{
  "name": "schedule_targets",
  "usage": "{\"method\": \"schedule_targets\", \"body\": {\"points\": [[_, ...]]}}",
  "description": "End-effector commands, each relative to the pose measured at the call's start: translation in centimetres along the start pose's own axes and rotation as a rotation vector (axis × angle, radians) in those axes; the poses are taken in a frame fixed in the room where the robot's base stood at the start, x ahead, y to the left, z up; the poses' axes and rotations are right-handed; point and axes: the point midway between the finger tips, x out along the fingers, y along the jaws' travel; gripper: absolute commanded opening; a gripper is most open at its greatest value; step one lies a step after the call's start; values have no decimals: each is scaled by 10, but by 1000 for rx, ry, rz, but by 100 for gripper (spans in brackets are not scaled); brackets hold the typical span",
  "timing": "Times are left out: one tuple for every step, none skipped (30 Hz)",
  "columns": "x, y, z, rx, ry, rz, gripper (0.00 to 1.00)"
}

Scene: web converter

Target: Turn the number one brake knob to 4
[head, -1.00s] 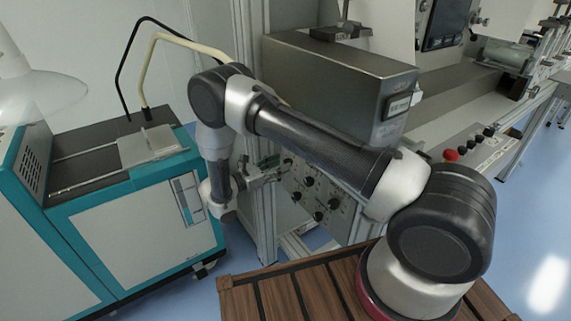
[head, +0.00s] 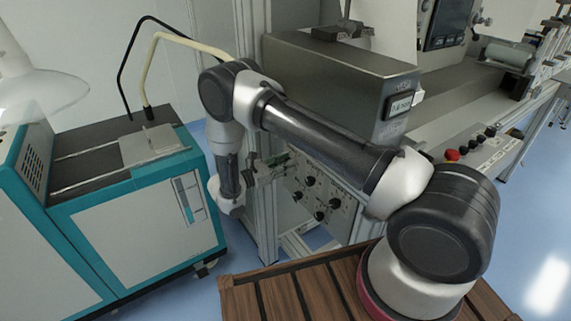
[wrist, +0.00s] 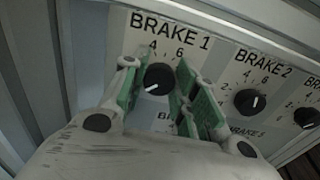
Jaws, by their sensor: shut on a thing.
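The black BRAKE 1 knob (wrist: 160,76) is in the wrist view, under its printed label and the numbers 4 and 6. Its white mark is at its lower left, away from the 4. My gripper (wrist: 157,68) has its green-padded fingers on either side of this knob, shut on it. In the head view my gripper (head: 272,166) is at the left side of the knob panel (head: 328,188), and the BRAKE 1 knob cannot be made out there.
The BRAKE 2 knob (wrist: 249,102) is to the right, with a third knob (wrist: 305,117) beyond it. A metal upright (head: 262,215) stands close beside my wrist. A teal and white cabinet (head: 135,225) is at the left.

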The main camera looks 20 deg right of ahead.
Motion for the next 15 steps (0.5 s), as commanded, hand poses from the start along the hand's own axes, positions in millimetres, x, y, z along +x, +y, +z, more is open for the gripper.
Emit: {"method": "schedule_targets", "body": {"points": [[0, 0, 0, 10, 0, 0, 5], [0, 0, 0, 18, 0, 0, 5], [0, 0, 0, 30, 0, 0, 5], [0, 0, 0, 42, 0, 0, 5], [0, 0, 0, 55, 0, 0, 5], [0, 0, 0, 76, 0, 0, 5], [0, 0, 0, 93, 0, 1, 5], [0, 0, 0, 113, 0, 1, 5], [0, 0, 0, 141, 0, 1, 5], [0, 0, 0, 163, 0, 1, 5], [0, 0, 0, 187, 0, 1, 5], [0, -1, 0, 221, 0, 1, 5], [0, -1, 0, 248, 0, 1, 5], [0, -1, 0, 276, 0, 1, 5], [0, -1, 0, 313, 0, 1, 5]]}}
